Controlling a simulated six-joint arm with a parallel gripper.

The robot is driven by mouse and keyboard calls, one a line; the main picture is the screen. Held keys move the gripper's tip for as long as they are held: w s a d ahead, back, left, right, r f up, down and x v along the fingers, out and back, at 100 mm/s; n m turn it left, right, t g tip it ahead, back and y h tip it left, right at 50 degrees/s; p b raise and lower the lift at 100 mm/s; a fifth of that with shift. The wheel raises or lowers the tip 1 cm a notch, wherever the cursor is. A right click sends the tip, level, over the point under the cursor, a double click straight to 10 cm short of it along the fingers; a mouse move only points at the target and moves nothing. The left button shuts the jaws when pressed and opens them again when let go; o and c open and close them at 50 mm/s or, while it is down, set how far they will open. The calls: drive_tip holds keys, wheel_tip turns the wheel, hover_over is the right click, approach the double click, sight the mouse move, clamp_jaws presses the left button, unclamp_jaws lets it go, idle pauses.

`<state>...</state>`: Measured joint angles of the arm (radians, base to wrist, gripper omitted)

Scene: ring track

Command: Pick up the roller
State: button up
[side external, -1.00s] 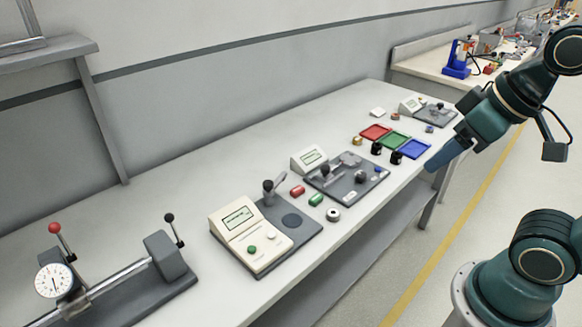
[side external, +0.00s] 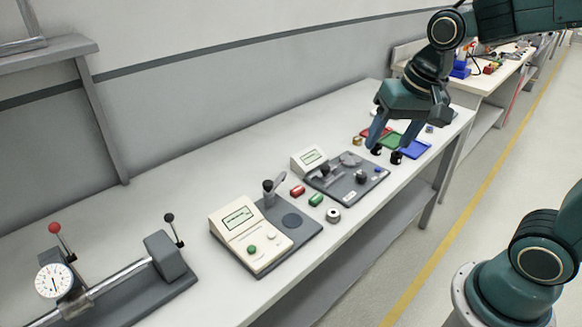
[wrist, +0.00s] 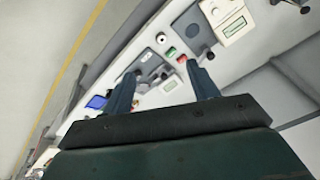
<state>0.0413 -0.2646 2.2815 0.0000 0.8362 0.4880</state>
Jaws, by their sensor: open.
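A small silver-white round piece with a dark centre (side external: 333,215), which may be the roller, sits on the bench near its front edge. It also shows as a pale round spot in the wrist view (wrist: 161,38). A green cylinder (side external: 316,200) and a red cylinder (side external: 297,191) lie beside it; I cannot tell for sure which piece is the roller. My gripper (side external: 392,148) is open and empty, fingers pointing down, above the bench near the coloured trays. It is apart from these pieces, to their right and farther back. In the wrist view both fingers (wrist: 163,70) are spread.
A cream device with a display (side external: 240,233) stands left of the pieces. A dark fixture plate (side external: 347,180) lies between them and my gripper. Red, green and blue trays (side external: 414,149) and small black parts lie below my gripper. A dial gauge (side external: 54,281) stands front left.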

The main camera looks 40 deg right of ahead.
drive_tip(key=w+d+f+m+g, duration=0.2)
drive_tip(key=w+f+m, duration=0.3)
drive_tip(key=w+f, duration=0.25)
drive_tip(key=m+g, duration=0.1)
drive_tip(key=m, duration=0.3)
hover_over(334, 212)
wheel_tip(334, 212, down, 7)
drive_tip(key=shift+s+a+f, duration=0.1)
drive_tip(key=shift+f, duration=0.15)
drive_tip(key=shift+f, duration=4.25)
drive_tip(key=shift+f, duration=0.1)
drive_tip(key=shift+f, duration=2.5)
drive_tip(key=shift+c, duration=0.5)
drive_tip(key=c, duration=1)
